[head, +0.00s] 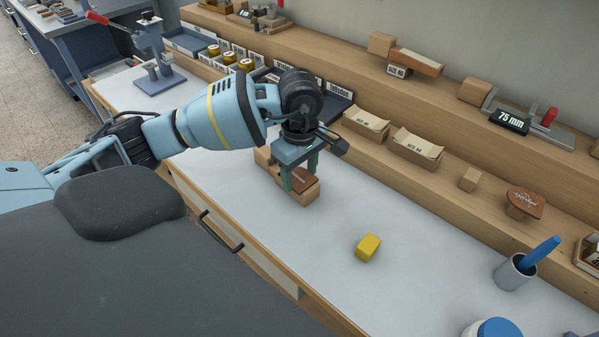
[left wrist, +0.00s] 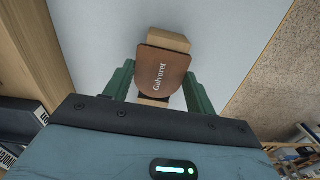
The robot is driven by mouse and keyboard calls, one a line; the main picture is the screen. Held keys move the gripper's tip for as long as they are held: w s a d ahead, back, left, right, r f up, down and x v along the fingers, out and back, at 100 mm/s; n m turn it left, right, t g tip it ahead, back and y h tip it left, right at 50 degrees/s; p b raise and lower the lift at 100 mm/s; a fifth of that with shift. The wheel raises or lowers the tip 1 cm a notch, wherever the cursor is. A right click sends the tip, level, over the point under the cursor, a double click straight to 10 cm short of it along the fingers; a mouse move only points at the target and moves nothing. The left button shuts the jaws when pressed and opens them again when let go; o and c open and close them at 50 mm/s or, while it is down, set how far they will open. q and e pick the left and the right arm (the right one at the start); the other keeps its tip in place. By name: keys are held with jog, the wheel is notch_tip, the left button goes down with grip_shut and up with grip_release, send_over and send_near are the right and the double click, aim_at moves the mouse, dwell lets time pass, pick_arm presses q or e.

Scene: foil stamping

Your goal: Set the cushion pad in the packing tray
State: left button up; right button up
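My left gripper (head: 300,179) points down over the worktop, its green fingers apart on either side of a brown patch (left wrist: 163,70) marked "Galveret". The patch lies on a light wooden block (head: 303,197). In the left wrist view pale gaps show beside the patch, so the fingers look open around it. I cannot tell for sure which thing is the cushion pad; a small yellow block (head: 368,247) lies alone on the worktop. Two shallow cardboard trays, a left one (head: 366,125) and a right one (head: 417,150), sit on the shelf step behind. My right gripper is not in view.
The white worktop (head: 330,270) is mostly clear around the yellow block. A grey cup (head: 514,273) with a blue handle stands at the right. Wooden blocks and a "75 mm" tool (head: 511,121) stand on the shelf. A blue-grey press stand (head: 158,70) is at the left.

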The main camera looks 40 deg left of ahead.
aim_at(300, 179)
pick_arm(q)
jog(key=c, duration=0.3)
jog(key=shift+r, duration=0.8)
notch_tip(300, 179, up, 3)
jog(key=shift+f, duration=0.15)
jog(key=s+d, duration=0.2)
jog(key=s, duration=0.2)
jog(key=s+d, duration=0.3)
jog(key=s, duration=0.2)
jog(key=s+d+r+b, duration=0.1)
jog(key=s+d, duration=0.2)
jog(key=s, duration=0.1)
jog(key=shift+s+d+r, duration=0.1)
jog(key=shift+s+d, duration=0.1)
jog(key=shift+s, duration=0.1)
jog(key=shift+r, duration=0.1)
